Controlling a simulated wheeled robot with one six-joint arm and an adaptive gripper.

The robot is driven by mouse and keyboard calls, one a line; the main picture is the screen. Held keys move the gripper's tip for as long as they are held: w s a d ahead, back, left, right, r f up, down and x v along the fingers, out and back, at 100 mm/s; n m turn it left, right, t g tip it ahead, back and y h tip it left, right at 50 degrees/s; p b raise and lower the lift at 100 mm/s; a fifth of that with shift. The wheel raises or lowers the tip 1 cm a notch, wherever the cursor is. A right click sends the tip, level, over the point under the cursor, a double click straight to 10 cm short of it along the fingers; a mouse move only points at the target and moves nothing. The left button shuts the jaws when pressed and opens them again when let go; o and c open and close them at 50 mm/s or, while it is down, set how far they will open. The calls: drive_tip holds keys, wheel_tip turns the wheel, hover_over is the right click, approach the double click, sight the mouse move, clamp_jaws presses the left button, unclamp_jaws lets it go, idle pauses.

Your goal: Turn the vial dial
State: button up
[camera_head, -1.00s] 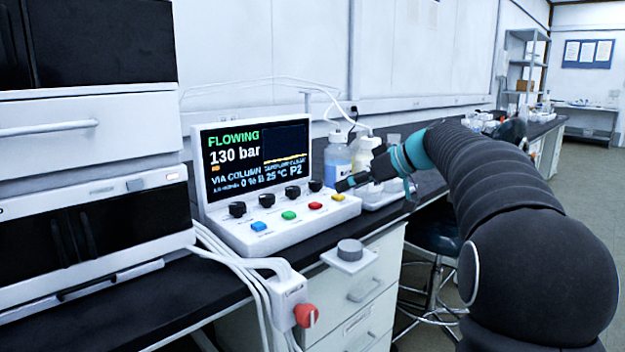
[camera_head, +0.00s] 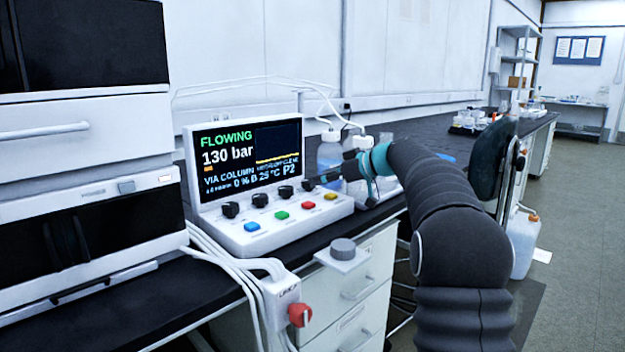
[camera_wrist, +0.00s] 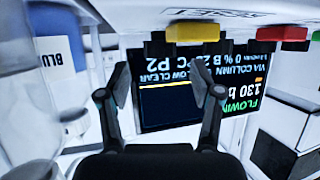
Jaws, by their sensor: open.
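A white control console (camera_head: 290,232) stands on the bench, with a lit screen (camera_head: 247,155) reading FLOWING, 130 bar and P2. A row of several black dials lies below the screen; the rightmost dial (camera_head: 308,185) is closest to my gripper (camera_head: 327,178). Dial labels are too small to read, so I cannot tell which is the vial dial. My gripper is open and empty, reaching in from the right, beside the rightmost dial. In the wrist view its two fingers (camera_wrist: 160,80) are spread before the upside-down screen (camera_wrist: 175,98); contact with a dial cannot be told.
Blue, green, red and yellow buttons sit in front of the dials; the yellow button (camera_head: 330,196) is close to my gripper. Bottles (camera_head: 330,152) stand behind it. A grey knob (camera_head: 343,248) and a red knob (camera_head: 299,314) are at the bench front. A stool (camera_head: 492,160) is right of my arm.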

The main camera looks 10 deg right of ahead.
sight(309, 185)
drive_tip(key=shift+x, duration=1.95)
drive_tip(key=c, duration=1.1)
drive_tip(key=shift+f, duration=0.1)
drive_tip(key=shift+c, duration=0.2)
